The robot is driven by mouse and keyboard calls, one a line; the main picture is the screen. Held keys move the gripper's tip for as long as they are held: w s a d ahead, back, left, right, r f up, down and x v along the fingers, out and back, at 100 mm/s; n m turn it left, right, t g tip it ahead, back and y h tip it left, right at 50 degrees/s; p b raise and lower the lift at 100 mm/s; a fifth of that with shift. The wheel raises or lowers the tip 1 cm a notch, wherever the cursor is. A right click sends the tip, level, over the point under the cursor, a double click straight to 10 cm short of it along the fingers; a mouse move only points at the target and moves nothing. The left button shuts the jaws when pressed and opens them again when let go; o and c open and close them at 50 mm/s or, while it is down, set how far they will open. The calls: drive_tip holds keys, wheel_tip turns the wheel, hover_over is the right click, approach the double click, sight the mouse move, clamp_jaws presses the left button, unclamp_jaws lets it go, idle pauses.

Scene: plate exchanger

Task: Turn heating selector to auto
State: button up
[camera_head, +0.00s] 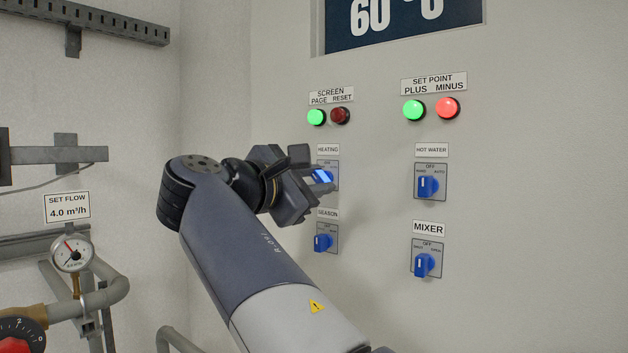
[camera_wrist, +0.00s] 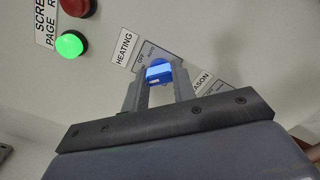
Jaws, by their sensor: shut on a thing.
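The heating selector is a blue knob (camera_head: 323,176) on a grey plate under the HEATING label (camera_head: 328,149). It also shows in the wrist view as a blue knob (camera_wrist: 158,72) between the fingertips. My gripper (camera_head: 310,178) is at the knob, its fingers shut on it from both sides; it also shows in the wrist view (camera_wrist: 155,88). The fingers and hand hide part of the plate. The plate's OFF and AUTO marks show in part in the wrist view. The knob's exact pointing direction cannot be told.
Below is the season selector (camera_head: 323,242). To the right are the hot water selector (camera_head: 428,187) and mixer selector (camera_head: 424,264). Above are green and red buttons (camera_head: 316,117) and a display (camera_head: 400,22). Pipes and a gauge (camera_head: 72,254) stand at the left.

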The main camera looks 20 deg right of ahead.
drive_tip(key=shift+m, duration=0.4)
drive_tip(key=m, duration=0.3)
drive_tip(key=shift+m, duration=0.4)
drive_tip(key=m+b, duration=0.1)
drive_tip(key=m, duration=0.3)
drive_tip(key=shift+f, duration=0.1)
drive_tip(key=m+b, duration=0.2)
drive_tip(key=m, duration=0.3)
drive_tip(key=m+b, duration=0.1)
drive_tip(key=m, duration=0.3)
drive_tip(key=shift+m, duration=0.3)
drive_tip(key=o, duration=1)
